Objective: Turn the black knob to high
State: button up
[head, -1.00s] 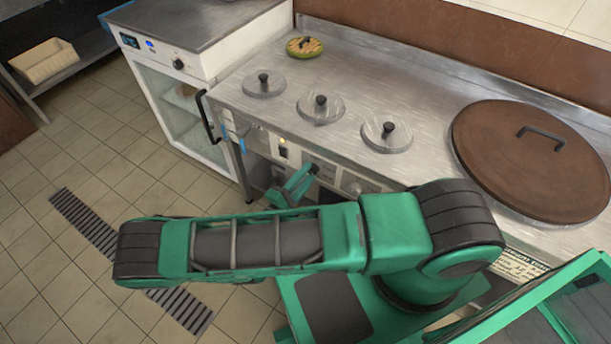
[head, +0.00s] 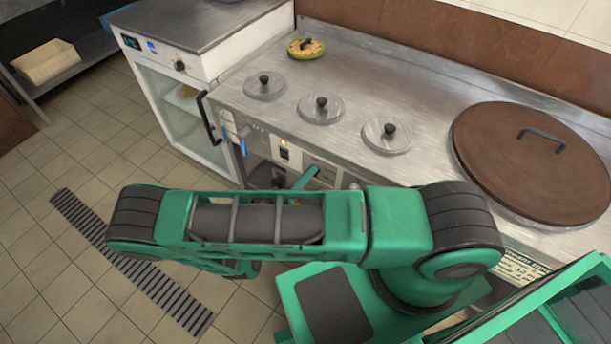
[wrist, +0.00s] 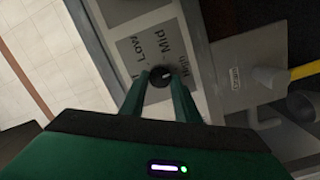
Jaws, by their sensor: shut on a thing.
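The black knob (wrist: 160,76) sits on a grey dial plate (wrist: 128,47) in the wrist view. Printed words "Low" and "Mid" show on the plate, and a third word, partly hidden, lies just right of the knob. A small light mark on the knob faces right, toward that third word. My gripper (wrist: 159,81) has one green finger on each side of the knob and is shut on it. In the head view only a green tip of my gripper (head: 307,177) shows at the counter's front; the knob is hidden behind my arm.
The steel counter (head: 430,75) carries several small lids and a large brown lid (head: 535,165). A glass-door cabinet (head: 185,110) with its own dial stands left. In the wrist view, a pipe with a yellow part (wrist: 305,70) lies right of the panel.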

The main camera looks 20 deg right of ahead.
jog(key=shift+s+f+m, duration=0.1)
jog(key=shift+f+m, duration=0.1)
jog(key=shift+m, duration=0.4)
jog(key=o, duration=1)
jog(key=shift+r, duration=0.1)
jog(key=shift+o, duration=0.2)
jog(key=v, duration=1)
jog(key=shift+a, duration=0.35)
jog(key=shift+s+r, duration=0.1)
